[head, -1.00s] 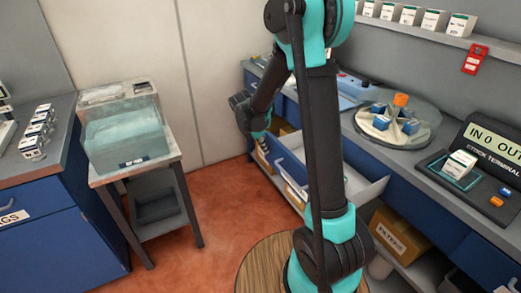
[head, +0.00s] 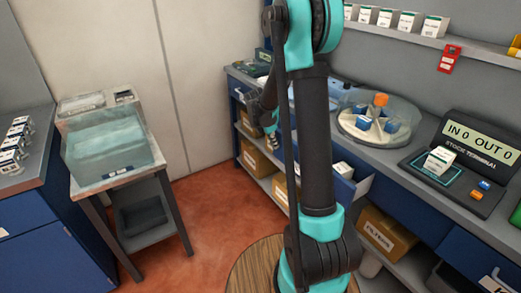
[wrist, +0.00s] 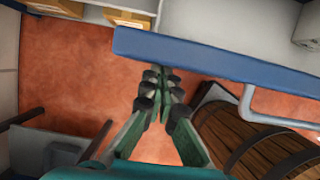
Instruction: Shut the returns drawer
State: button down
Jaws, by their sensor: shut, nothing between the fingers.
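The blue-fronted drawer (head: 342,190) juts out under the right-hand counter, partly open, with a white box (head: 343,170) inside. No label on it is readable. My arm hides part of it in the head view. In the wrist view its blue front (wrist: 215,58) runs across the upper right, with a pale bar handle (wrist: 262,118) on its outer side. My gripper (wrist: 166,82) is shut and empty, its fingertips close to the outer face near the front's left part. I cannot tell whether they touch it.
The counter holds a round carousel (head: 378,122) and a stock terminal (head: 462,165). Cardboard boxes (head: 385,232) sit on the lower shelves. A stand with a clear bin (head: 110,150) is at left, beside a blue cabinet (head: 40,240).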

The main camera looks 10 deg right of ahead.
jog(key=w+d, duration=0.2)
jog(key=d, duration=0.2)
jog(key=w+d, duration=0.1)
jog(key=d, duration=0.4)
jog(key=w+d, duration=0.2)
jog(key=d, duration=0.2)
jog(key=shift+w+d, duration=0.25)
jog(key=shift+w, duration=0.05)
jog(key=shift+d, duration=0.1)
